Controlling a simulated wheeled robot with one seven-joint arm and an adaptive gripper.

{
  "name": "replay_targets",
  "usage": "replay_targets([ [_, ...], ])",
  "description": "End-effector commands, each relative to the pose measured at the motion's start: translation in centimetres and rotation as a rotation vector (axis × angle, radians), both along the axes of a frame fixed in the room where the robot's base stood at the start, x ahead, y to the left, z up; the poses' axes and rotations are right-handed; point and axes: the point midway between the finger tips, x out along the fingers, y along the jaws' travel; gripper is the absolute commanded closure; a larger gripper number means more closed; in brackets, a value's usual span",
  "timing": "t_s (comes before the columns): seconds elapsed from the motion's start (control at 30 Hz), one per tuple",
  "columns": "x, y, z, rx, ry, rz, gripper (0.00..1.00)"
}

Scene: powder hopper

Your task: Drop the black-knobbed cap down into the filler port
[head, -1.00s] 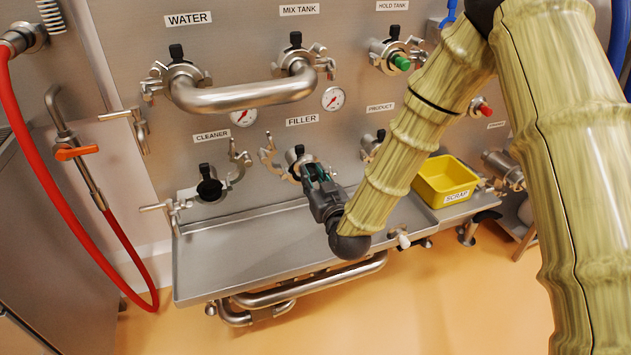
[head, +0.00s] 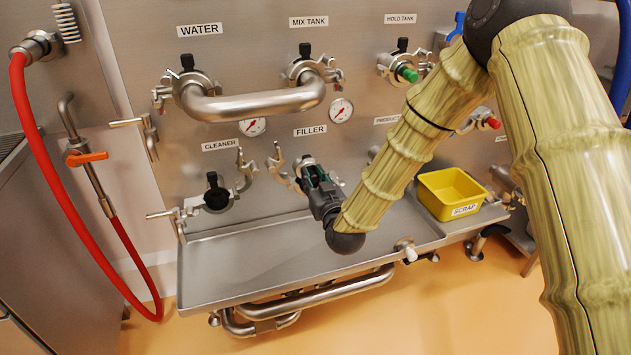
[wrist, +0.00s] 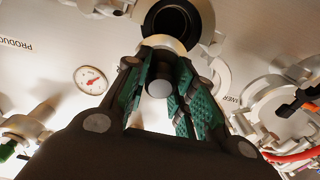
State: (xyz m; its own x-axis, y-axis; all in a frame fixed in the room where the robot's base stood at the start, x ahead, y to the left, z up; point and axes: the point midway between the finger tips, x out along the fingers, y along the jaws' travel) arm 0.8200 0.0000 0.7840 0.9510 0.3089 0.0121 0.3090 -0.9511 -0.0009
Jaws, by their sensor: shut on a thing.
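My gripper (wrist: 160,88) is shut on the black-knobbed cap. In the wrist view the cap's dark knob with a grey end (wrist: 160,89) sits between the green finger pads, and its pale disc (wrist: 164,46) shows beyond the fingertips. The filler port (wrist: 172,20) is a dark round opening just past the cap, at the top of that view. The cap and port overlap in the picture; I cannot tell whether they touch. In the head view my gripper (head: 316,184) is under the FILLER label (head: 310,131), hiding the cap and most of the port.
Open clamp arms (head: 276,163) stand left of the filler port. The cleaner port (head: 216,196) is further left. A metal tray (head: 235,262) lies below, with a yellow scrap bin (head: 437,203) at right. A bent pipe (head: 258,105) and a gauge (head: 341,110) are above.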

Motion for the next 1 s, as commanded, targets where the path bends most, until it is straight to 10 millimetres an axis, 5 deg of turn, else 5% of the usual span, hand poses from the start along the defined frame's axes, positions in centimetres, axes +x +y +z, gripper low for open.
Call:
replay_targets([
  [0.4, 0.1, -0.1, -3.4, -0.004, 0.01, -0.001, 1.0],
  [1.0, 0.0, -0.1, -4.0, -0.004, 0.013, -0.002, 1.0],
])
